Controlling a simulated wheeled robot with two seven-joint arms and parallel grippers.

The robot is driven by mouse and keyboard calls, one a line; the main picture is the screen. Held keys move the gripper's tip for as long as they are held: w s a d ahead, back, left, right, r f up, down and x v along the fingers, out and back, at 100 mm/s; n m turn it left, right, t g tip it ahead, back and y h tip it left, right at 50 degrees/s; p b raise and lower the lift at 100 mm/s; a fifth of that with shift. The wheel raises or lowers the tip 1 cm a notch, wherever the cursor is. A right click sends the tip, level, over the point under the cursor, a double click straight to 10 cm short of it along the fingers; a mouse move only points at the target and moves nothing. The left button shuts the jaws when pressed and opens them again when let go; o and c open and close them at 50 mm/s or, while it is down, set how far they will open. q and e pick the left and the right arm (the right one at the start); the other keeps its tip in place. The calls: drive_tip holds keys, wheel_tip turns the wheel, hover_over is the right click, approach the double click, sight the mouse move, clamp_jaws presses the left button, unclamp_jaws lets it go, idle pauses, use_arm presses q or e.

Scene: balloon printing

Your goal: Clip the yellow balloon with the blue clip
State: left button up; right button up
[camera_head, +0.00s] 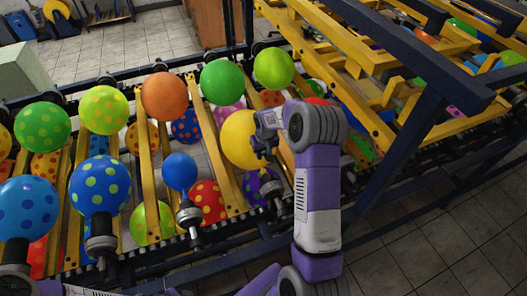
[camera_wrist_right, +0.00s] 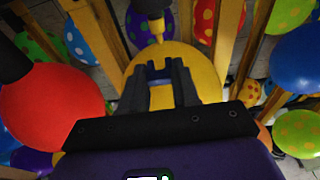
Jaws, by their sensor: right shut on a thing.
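The yellow balloon (camera_head: 234,137) sits on the near side of the yellow-barred rack, partly covered on its right by my right gripper (camera_head: 264,146). In the right wrist view the yellow balloon (camera_wrist_right: 205,73) fills the middle, behind and around the fingers. My right gripper (camera_wrist_right: 160,68) is shut on a small dark bluish piece, the blue clip (camera_wrist_right: 160,75), in front of the balloon. Whether the clip touches the balloon's neck cannot be told. My left gripper is not in view.
Green balloons (camera_head: 221,82) and an orange balloon (camera_head: 165,96) stand behind and to the left. Blue balloons (camera_head: 99,185) stand at the left front. A red balloon (camera_wrist_right: 50,105) is close to the gripper's left in the wrist view. A dark blue frame post (camera_head: 405,150) rises at right.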

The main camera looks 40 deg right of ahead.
drive_tip(key=b, duration=0.2)
hover_over(262, 168)
drive_tip(key=shift+s+a+f, duration=0.1)
drive_tip(key=shift+s+f, duration=0.05)
drive_tip(key=shift+f, duration=0.9)
drive_tip(key=shift+s+f, duration=0.1)
drive_tip(key=shift+f, duration=0.9)
drive_tip(key=shift+w+f+b, duration=0.1)
drive_tip(key=shift+f+b, duration=0.55)
drive_tip(key=shift+f, duration=0.9)
drive_tip(key=shift+f+b, duration=1.5)
drive_tip(key=shift+b, duration=0.1)
drive_tip(key=o, duration=1)
